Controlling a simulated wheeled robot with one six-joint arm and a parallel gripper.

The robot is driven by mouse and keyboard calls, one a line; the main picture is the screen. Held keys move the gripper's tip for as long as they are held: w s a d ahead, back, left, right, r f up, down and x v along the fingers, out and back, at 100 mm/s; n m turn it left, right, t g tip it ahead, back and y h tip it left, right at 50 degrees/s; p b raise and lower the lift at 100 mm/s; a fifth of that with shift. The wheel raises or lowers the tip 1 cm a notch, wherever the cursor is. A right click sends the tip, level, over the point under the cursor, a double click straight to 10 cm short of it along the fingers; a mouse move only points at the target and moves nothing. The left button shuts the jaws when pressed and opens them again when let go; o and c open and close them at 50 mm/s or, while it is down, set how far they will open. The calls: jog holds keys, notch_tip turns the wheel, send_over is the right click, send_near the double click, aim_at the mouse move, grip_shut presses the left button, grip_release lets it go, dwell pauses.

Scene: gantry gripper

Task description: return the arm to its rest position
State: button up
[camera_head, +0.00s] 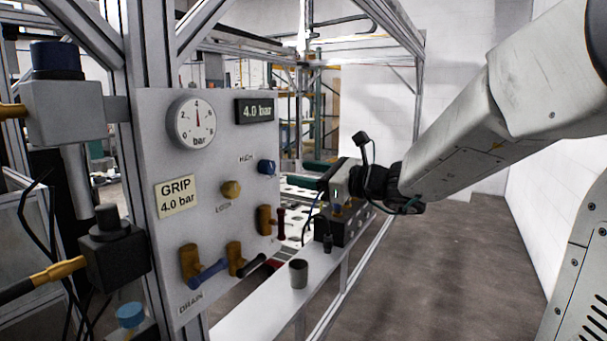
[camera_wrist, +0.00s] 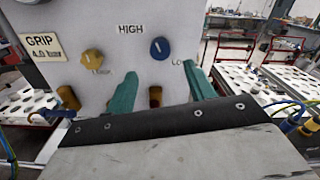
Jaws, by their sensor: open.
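My arm reaches in from the right in the head view, bent and extended toward the grey control panel (camera_head: 222,135). My gripper (camera_head: 310,173) is just to the right of the panel's right edge. In the wrist view, my gripper (camera_wrist: 161,88) shows two green fingers spread apart, with nothing held between them. The fingers' distance from the panel is hard to tell.
The gauge (camera_head: 196,122) and display (camera_head: 255,111) read about 4.0 bar. Levers on the panel include a blue one (camera_head: 208,273). A grey cup (camera_head: 299,273) stands on the narrow shelf (camera_head: 255,318) below my gripper. Open floor (camera_head: 440,270) lies to the right.

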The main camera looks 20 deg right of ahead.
jog(key=s+a+f+n+g+h, duration=0.1)
jog(key=s+a+f+n+g, duration=0.3)
jog(key=s+f+n+g, duration=0.3)
jog(key=s+a+f+n+g+h, duration=0.1)
jog(key=s+a+f+n+g, duration=0.3)
jog(key=s+n, duration=0.45)
jog(key=s+d+f+n+g+h, duration=0.1)
jog(key=s+d+n+h, duration=0.2)
jog(key=s, duration=0.5)
jog(key=s+d+f+n+g+h, duration=0.1)
jog(key=s+d+f+n+h, duration=0.1)
jog(key=s+n+h, duration=0.3)
jog(key=shift+s+d+f+n+h, duration=0.3)
jog(key=shift+s+d+n, duration=0.3)
jog(key=shift+s+n, duration=0.7)
